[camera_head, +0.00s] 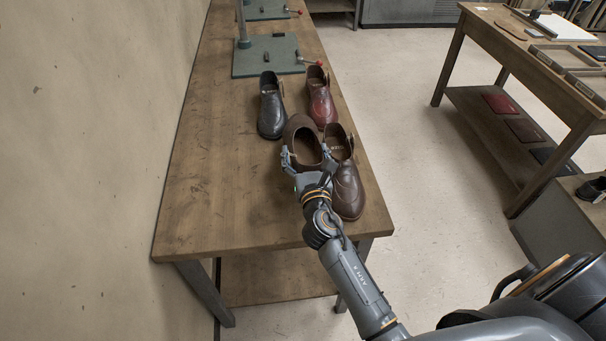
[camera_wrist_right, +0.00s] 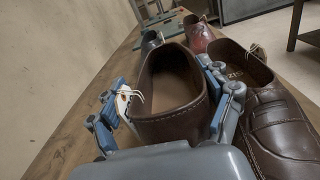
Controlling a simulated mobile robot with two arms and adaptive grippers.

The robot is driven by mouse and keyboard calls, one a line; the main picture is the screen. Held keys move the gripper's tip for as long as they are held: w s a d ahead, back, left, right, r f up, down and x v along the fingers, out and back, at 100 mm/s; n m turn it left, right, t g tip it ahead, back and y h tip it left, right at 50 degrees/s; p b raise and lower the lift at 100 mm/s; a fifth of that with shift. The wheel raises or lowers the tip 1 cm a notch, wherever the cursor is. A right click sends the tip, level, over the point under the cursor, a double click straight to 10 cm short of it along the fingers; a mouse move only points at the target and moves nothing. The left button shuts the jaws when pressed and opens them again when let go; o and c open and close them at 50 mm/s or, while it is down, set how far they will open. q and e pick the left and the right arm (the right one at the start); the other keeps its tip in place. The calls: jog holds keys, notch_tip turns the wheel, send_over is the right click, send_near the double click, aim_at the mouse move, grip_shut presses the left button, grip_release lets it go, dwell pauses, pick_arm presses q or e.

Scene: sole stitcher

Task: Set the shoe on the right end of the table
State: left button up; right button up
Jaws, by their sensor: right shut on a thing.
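A brown shoe (camera_head: 303,143) is held by my right gripper (camera_head: 308,163) over the near part of the long wooden table (camera_head: 215,190). In the right wrist view the fingers (camera_wrist_right: 172,112) sit on both sides of the heel of this shoe (camera_wrist_right: 172,85), its toe pointing away. A second brown shoe (camera_head: 347,185) stands on the table just right of the held one. It also shows in the wrist view (camera_wrist_right: 275,125), close to the right finger. I cannot tell whether the held shoe touches the table. My left gripper is not in view.
A black shoe (camera_head: 271,108) and a red-brown shoe (camera_head: 320,98) stand just beyond. A green-based device (camera_head: 265,55) with a red knob is farther back. The table's left and near parts are clear. Another table (camera_head: 530,50) stands across the aisle.

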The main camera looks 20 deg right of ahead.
jog(key=shift+s+a+f, duration=0.3)
jog(key=shift+s+f, duration=0.05)
jog(key=shift+f, duration=0.2)
jog(key=f, duration=0.1)
jog(key=b, duration=0.1)
jog(key=f+b, duration=0.1)
jog(key=shift+s+a+f, duration=0.2)
jog(key=shift+s+f, duration=0.05)
jog(key=shift+f, duration=0.1)
jog(key=shift+f+b, duration=0.45)
jog(key=shift+b, duration=0.1)
jog(key=o, duration=1.5)
